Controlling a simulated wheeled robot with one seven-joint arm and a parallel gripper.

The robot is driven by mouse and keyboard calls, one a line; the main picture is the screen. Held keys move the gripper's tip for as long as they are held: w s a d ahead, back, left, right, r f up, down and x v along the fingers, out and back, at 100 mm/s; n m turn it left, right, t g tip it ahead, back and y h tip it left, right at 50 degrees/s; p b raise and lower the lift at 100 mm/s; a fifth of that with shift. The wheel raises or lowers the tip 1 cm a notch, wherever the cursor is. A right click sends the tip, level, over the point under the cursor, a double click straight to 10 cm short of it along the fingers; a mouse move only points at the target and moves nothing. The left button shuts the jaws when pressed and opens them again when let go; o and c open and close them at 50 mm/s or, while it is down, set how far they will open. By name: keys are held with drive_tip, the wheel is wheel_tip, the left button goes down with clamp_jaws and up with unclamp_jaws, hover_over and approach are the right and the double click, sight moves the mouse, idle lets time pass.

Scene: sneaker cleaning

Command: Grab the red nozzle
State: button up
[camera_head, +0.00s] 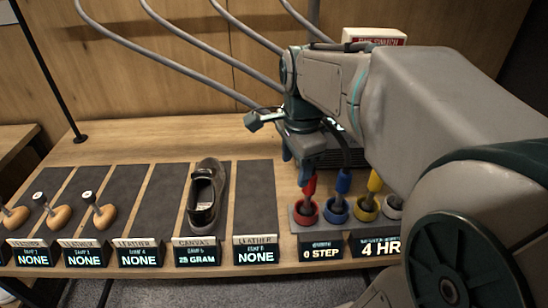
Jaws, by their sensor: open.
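The red nozzle (309,187) stands upright in a round red holder (305,211) at the left end of a row of coloured nozzles. My gripper (304,172) points down from the arm, at the top of the red nozzle in the picture. It is open. The arm and gripper body cover part of the area behind the nozzle. I cannot tell whether the fingers are around the nozzle or just above or behind it.
Blue (343,182) and yellow (374,181) nozzles stand close to the right. A dark shoe (207,195) lies on a mat to the left. Several wooden-based tools (104,216) stand at far left. Hoses hang behind. The mat (255,195) left of the nozzles is clear.

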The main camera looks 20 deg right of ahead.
drive_tip(key=w+d+r+m, duration=0.1)
drive_tip(key=d+m, duration=0.1)
drive_tip(key=m, duration=0.2)
drive_tip(key=w+d+r+m, duration=0.1)
drive_tip(key=w+d+m, duration=0.1)
drive_tip(key=m, duration=0.2)
drive_tip(key=w+d+m+g, duration=0.1)
drive_tip(key=d+m, duration=0.1)
drive_tip(key=m, duration=0.3)
drive_tip(key=shift+w+r, duration=0.4)
approach(308, 194)
drive_tip(key=shift+w+d+f, duration=0.15)
drive_tip(key=shift+w+d, duration=0.05)
drive_tip(key=shift+w, duration=0.35)
drive_tip(key=shift+w+d+f, duration=0.15)
drive_tip(key=shift+w, duration=0.4)
drive_tip(key=shift+s+d+f, duration=0.1)
drive_tip(key=shift+s+f, duration=0.05)
drive_tip(key=shift+f, duration=1.2)
drive_tip(key=shift+s+f, duration=0.1)
drive_tip(key=shift+f, duration=1.3)
clamp_jaws()
drive_tip(key=shift+r, duration=0.1)
